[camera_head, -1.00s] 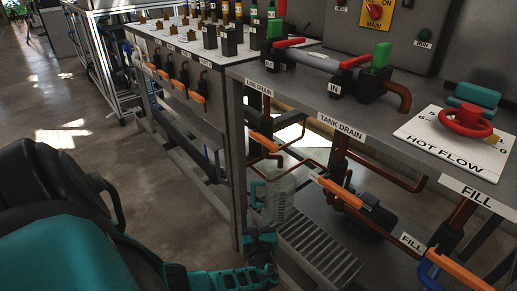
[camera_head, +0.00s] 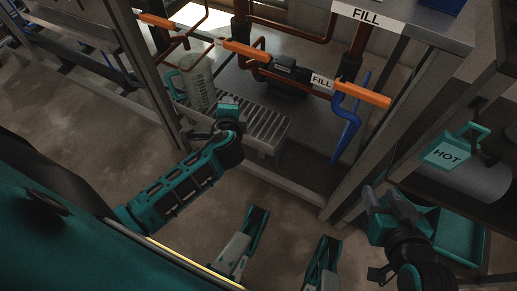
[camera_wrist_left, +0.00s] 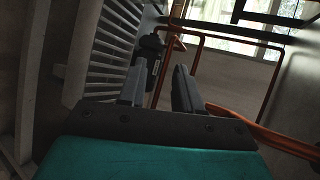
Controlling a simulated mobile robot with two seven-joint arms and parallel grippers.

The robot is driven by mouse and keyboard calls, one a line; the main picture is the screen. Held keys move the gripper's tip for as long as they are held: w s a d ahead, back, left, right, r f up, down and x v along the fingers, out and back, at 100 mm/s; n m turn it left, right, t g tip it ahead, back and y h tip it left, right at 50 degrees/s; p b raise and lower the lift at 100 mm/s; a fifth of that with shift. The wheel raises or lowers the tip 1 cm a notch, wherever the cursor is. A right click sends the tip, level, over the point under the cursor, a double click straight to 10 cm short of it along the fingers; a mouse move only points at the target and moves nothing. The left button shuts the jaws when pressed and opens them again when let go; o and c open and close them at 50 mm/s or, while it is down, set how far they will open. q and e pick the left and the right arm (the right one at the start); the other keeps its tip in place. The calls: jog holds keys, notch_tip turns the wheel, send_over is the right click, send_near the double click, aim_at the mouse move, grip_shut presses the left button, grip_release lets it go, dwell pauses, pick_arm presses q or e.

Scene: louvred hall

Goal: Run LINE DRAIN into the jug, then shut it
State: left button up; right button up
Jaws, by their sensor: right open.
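The clear jug (camera_head: 199,84) with a teal handle stands upright by the left end of a slatted grate, under the pipes. The orange lever (camera_head: 157,20) at upper left is on the line-drain pipe; its label is out of view. My left gripper (camera_head: 222,104) is in front of the jug, apart from the levers. The left wrist view shows its fingers (camera_wrist_left: 160,78) parted with nothing between them. Its fingers are hard to make out in the head view. My right gripper (camera_head: 380,195) is open and empty at lower right, below the hot tag.
Two more orange levers, the tank drain's (camera_head: 245,49) and the one labelled FILL (camera_head: 362,91), lie to the right. The slatted grate (camera_head: 262,127) runs beside the jug. A frame post (camera_head: 365,165) and a teal HOT tag (camera_head: 450,150) stand at right.

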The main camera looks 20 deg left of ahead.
pick_arm(q)
jog(key=s+d+r+n+h, duration=0.2)
jog(key=s+d+n+h, duration=0.3)
jog(key=d, duration=0.1)
jog(key=s+d+r+n+h, duration=0.2)
jog(key=s+d+n+h, duration=0.3)
jog(key=d+n, duration=0.1)
jog(key=shift+s+d+r, duration=0.25)
jog(key=shift+s+d, duration=0.05)
jog(key=shift+d, duration=0.5)
pick_arm(e)
jog(key=shift+s+f, duration=0.2)
jog(key=shift+s, duration=0.05)
jog(key=shift+s, duration=0.1)
